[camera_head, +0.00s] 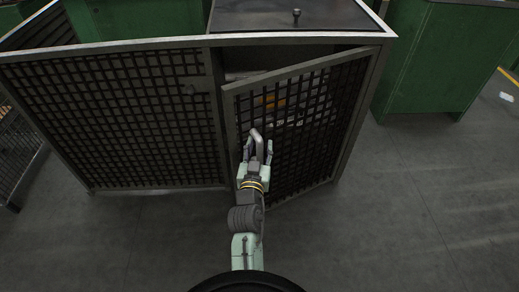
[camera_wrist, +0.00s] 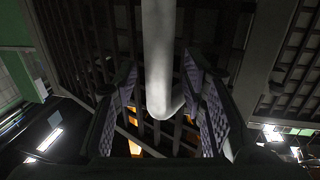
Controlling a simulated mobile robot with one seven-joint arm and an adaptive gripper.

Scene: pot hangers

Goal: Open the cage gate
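The cage gate (camera_head: 312,128) is a dark wire-mesh panel in a grey frame at the right of the cage front. It stands partly open, its left edge swung out toward me and its right edge at the cage's corner post. A pale bent bar handle (camera_head: 256,136) sits near its left edge. My gripper (camera_head: 259,152) is at this handle. In the wrist view the handle (camera_wrist: 160,60) runs down between my two textured finger pads, with a visible gap on both sides. My gripper is open around the handle.
The cage's fixed mesh panel (camera_head: 115,120) is left of the gate. The cage's dark top (camera_head: 290,14) carries a small knob. Green cabinets (camera_head: 440,60) stand behind at the right. The grey floor (camera_head: 420,220) is clear in front and to the right.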

